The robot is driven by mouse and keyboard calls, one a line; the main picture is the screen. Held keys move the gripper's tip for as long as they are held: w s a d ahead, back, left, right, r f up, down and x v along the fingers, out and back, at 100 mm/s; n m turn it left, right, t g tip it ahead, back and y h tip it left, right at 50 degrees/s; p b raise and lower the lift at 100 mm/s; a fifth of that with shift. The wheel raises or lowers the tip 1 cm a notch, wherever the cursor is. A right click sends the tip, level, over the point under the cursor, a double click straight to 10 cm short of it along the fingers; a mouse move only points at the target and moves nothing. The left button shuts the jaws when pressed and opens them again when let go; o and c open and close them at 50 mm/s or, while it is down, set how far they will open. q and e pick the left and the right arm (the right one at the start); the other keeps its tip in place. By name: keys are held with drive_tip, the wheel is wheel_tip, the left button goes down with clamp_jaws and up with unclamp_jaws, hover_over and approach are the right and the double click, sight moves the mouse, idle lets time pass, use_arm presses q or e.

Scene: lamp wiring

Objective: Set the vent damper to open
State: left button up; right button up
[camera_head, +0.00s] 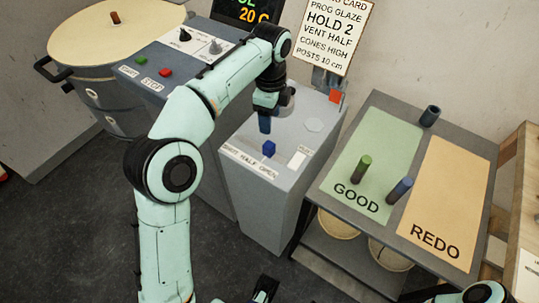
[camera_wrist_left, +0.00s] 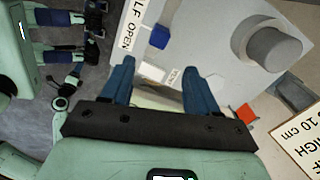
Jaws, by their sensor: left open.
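The vent damper box is a light grey pedestal (camera_head: 268,198) with a label strip (camera_head: 248,162) along its front edge that reads half and open. A small blue block-shaped handle (camera_head: 269,148) stands on its top behind the label, near the middle or toward OPEN; its exact setting I cannot tell. The blue handle also shows in the left wrist view (camera_wrist_left: 159,37), beyond the fingertips. My left gripper (camera_wrist_left: 158,68) is open and empty, pointing down above the box; it shows in the head view (camera_head: 265,122), close above the handle. Part of my right gripper (camera_head: 264,290) shows at the bottom edge, its jaws unclear.
A grey cylinder (camera_wrist_left: 276,48) and a red block (camera_head: 335,96) are at the box's back. A card (camera_head: 338,35) stands behind. The kiln (camera_head: 95,85) and control panel (camera_head: 180,55) are left. The GOOD/REDO table (camera_head: 395,215) with several cylinders is right.

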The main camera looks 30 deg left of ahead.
sight(269, 145)
use_arm(q)
wheel_tip(269, 145, down, 4)
drive_tip(key=m+b, duration=0.2)
drive_tip(key=b, duration=0.1)
drive_tip(key=shift+s+a+r+m, duration=0.1)
drive_tip(key=shift+m, duration=0.3)
wheel_tip(269, 145, down, 9)
drive_tip(key=b, duration=0.3)
drive_tip(key=shift+r, duration=0.15)
drive_tip(key=shift+f, duration=0.4)
use_arm(e)
drive_tip(key=w+d+f+t+h, duration=0.1)
drive_tip(key=w+d+f+t, duration=0.1)
drive_tip(key=w+f, duration=0.4)
drive_tip(key=shift+w+d+f, duration=0.35)
drive_tip(key=shift+d+f, duration=0.05)
drive_tip(key=shift+f, duration=0.45)
